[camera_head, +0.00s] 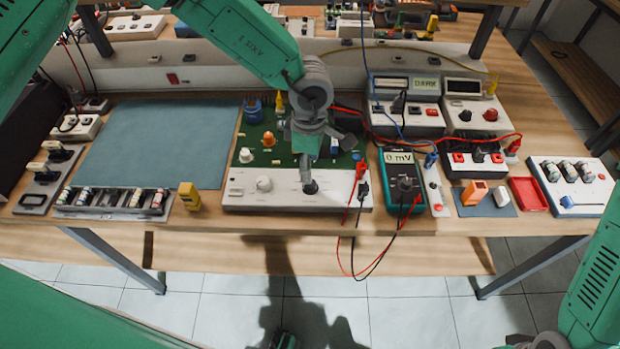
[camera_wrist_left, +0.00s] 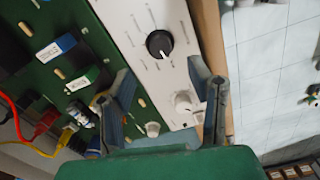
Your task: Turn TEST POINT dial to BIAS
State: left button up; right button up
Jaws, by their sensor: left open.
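The white front panel (camera_head: 335,198) of the green-board unit carries a black dial (camera_head: 310,187) and a white knob (camera_head: 264,183) to its left. In the left wrist view the black dial (camera_wrist_left: 159,43) has a white pointer line toward the lower right, with small labels around it that I cannot read. I cannot confirm which is TEST POINT or BIAS. My left gripper (camera_head: 308,172) is over the panel near the black dial. In the left wrist view its fingers (camera_wrist_left: 157,75) are spread and empty, with the dial beyond the gap between them. My right gripper is out of view.
A multimeter (camera_head: 404,182) reading 0 mV stands right of the panel, with red and black leads hanging over the table front. The green circuit board (camera_head: 255,140) with raised parts lies behind the panel. A blue-grey mat (camera_head: 160,143) on the left is clear.

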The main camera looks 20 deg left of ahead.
aim_at(312, 183)
pick_arm(q)
jog(key=f, duration=0.6)
jog(key=shift+d+f, duration=0.15)
jog(key=shift+d, duration=0.15)
jog(key=shift+w+a+f, duration=0.1)
jog(key=shift+f, duration=0.15)
grip_shut()
